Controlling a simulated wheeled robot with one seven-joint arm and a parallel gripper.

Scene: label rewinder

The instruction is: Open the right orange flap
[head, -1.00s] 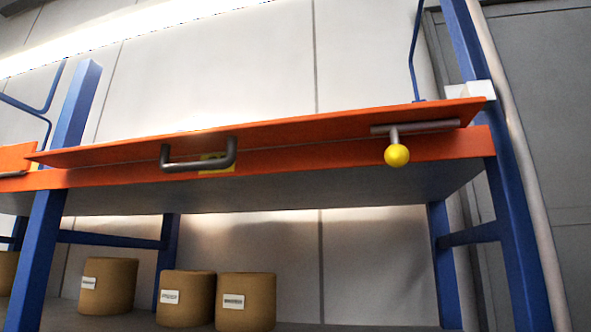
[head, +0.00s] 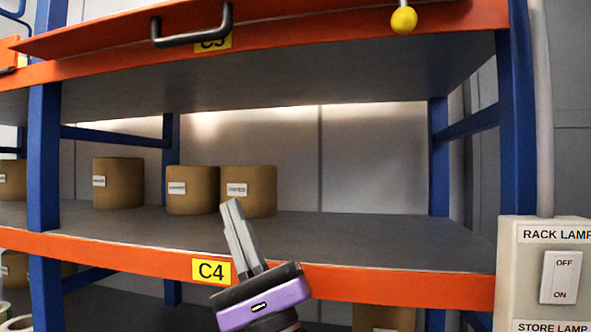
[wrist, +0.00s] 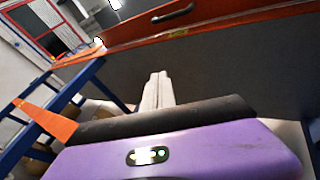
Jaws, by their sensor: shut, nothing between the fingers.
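The right orange flap (head: 120,25) runs along the upper shelf edge at the top of the head view, partly cut off by the frame. It carries a dark bar handle (head: 190,26), which partly covers a yellow label. A yellow ball knob (head: 404,19) hangs near its right end. The wrist view shows the flap (wrist: 135,25) and its handle (wrist: 172,12) at the top. My gripper (head: 231,204) is shut and empty, fingers pointing up, below the flap and in front of the lower shelf. It touches nothing that I can see. Its fingers also show in the wrist view (wrist: 158,76).
Brown label rolls (head: 192,190) stand on the lower shelf, behind an orange beam (head: 400,279) with a C4 label (head: 211,271). Blue uprights (head: 45,160) flank the bay. A lamp switch panel (head: 545,270) stands at the right. The bay's right half is free.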

